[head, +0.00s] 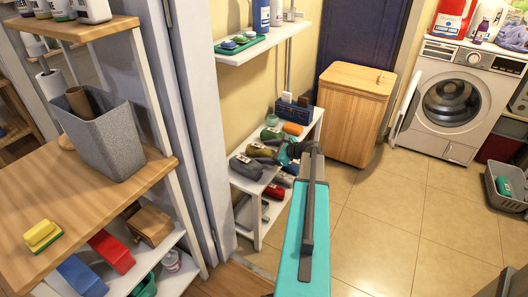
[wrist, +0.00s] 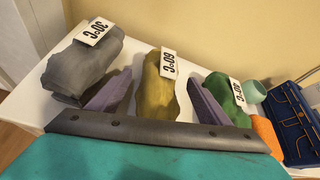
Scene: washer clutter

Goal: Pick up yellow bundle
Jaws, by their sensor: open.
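The yellow bundle (wrist: 160,85) is mustard-coloured, with a white "60°C" tag on its upper part. It lies on a white shelf, between a grey bundle (wrist: 85,68) and a green bundle (wrist: 226,98). In the head view the yellow bundle (head: 261,150) shows small, just left of my gripper (head: 287,153). In the wrist view the two purple-grey fingers of my gripper (wrist: 160,77) are open, one on each side of the yellow bundle. Its lower end is hidden behind my dark bar. I cannot tell whether the fingers touch it.
An orange bundle (head: 292,128) and a blue container (head: 287,112) are at the shelf's far end. A wall (wrist: 220,25) runs behind. A shelf with bottles (head: 262,45) hangs above. A wooden hamper (head: 352,112) stands to the right; floor (head: 395,215) there is clear.

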